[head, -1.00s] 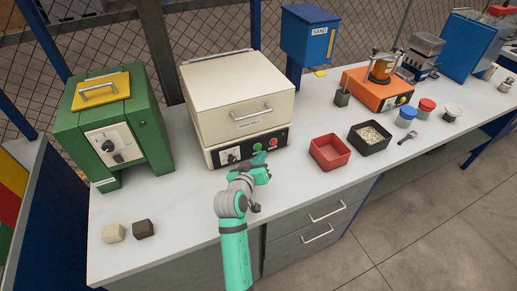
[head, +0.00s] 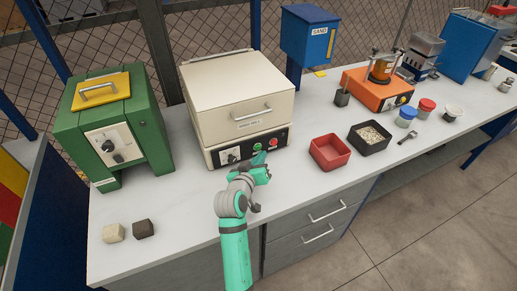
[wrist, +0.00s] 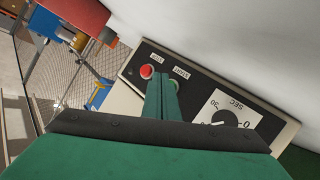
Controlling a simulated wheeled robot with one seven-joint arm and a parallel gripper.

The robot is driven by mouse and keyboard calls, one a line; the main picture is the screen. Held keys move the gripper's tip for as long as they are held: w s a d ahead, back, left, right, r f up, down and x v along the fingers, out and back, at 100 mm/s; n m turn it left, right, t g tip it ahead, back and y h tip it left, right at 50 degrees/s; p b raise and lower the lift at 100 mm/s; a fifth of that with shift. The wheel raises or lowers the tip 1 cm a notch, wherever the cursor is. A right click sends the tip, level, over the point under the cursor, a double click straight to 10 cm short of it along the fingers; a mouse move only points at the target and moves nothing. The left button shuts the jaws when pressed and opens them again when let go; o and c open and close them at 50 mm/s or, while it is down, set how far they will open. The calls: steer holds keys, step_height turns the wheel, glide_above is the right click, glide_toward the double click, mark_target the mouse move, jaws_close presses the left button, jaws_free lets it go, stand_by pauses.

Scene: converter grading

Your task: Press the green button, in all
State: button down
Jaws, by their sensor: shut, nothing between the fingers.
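The green button (head: 257,147) is on the dark front panel (head: 225,157) of the cream box-shaped machine (head: 238,92). A red button (head: 275,142) is to its right, and it also shows in the wrist view (wrist: 146,71). My gripper (head: 262,159) is shut and empty, with its tips just in front of the panel by the green button. In the wrist view the shut fingers (wrist: 161,92) point at the panel and hide most of the green button. I cannot tell whether they touch it.
A dial (wrist: 229,117) is on the same panel. A green machine (head: 110,125) stands at left, with two small blocks (head: 128,231) in front. A red tray (head: 330,151) and a black tray of pale grains (head: 370,137) stand at right. The bench front is mostly clear.

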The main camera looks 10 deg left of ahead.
steer(key=shift+w+a, duration=0.1)
steer(key=shift+w+a, duration=0.15)
steer(key=shift+w, duration=0.1)
steer(key=shift+w+a, duration=0.25)
steer(key=shift+w, duration=0.2)
stand_by(0.9)
steer(key=shift+s, duration=0.15)
steer(key=shift+s+d, duration=0.45)
steer(key=shift+s, duration=0.2)
steer(key=shift+s+d, duration=0.75)
steer(key=shift+s, duration=0.3)
steer(key=shift+s+d, duration=0.7)
steer(key=shift+s, duration=0.3)
steer(key=shift+s+a, duration=0.1)
steer(key=shift+a, duration=0.05)
